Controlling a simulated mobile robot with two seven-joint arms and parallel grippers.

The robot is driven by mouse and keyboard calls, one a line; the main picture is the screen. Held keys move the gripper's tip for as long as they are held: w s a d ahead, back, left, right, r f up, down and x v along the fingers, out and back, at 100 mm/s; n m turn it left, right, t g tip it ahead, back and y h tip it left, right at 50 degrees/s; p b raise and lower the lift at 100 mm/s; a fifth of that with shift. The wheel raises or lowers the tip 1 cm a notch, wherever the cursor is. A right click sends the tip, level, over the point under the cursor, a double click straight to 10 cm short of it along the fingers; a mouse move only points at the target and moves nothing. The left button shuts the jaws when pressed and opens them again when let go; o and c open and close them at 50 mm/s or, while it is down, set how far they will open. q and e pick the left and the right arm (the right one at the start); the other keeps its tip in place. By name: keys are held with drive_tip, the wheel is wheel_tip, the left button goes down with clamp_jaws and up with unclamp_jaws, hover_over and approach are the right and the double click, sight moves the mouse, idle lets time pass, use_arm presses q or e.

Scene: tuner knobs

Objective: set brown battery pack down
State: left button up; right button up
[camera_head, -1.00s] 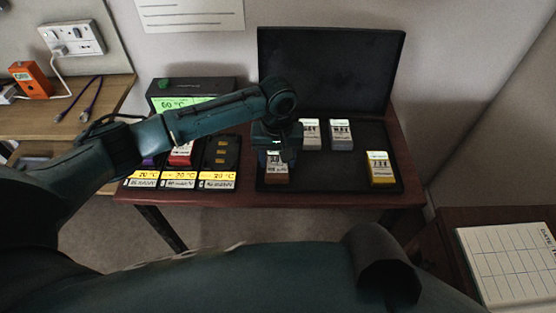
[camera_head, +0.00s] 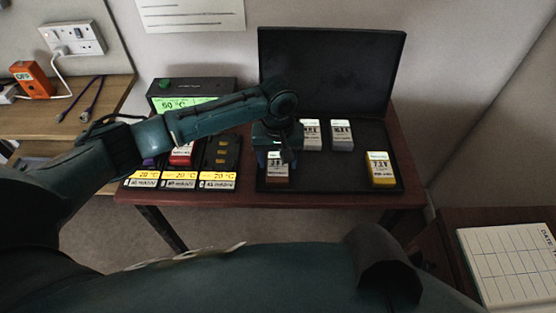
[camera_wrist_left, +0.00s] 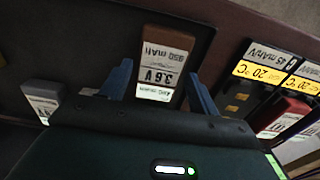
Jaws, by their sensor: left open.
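The brown battery pack (camera_head: 277,172) stands in the front left part of the black open case (camera_head: 345,186), its white label showing. In the left wrist view the brown battery pack (camera_wrist_left: 168,62) lies between the two blue fingers, with a gap on each side. My left gripper (camera_head: 276,157) is just above and behind the pack in the head view; its fingers also show in the left wrist view (camera_wrist_left: 160,82), open. The pack seems to rest on the case floor. My right gripper is not in view.
Two pale packs (camera_head: 341,135) stand farther back in the case, and a yellow pack (camera_head: 380,169) stands at its right. Left of the case are the charger bays (camera_head: 217,181) with a red pack (camera_head: 182,155). The case's front middle is clear.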

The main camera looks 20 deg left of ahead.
sight(278, 165)
use_arm(q)
wheel_tip(278, 165, up, 11)
drive_tip(key=shift+p, duration=0.45)
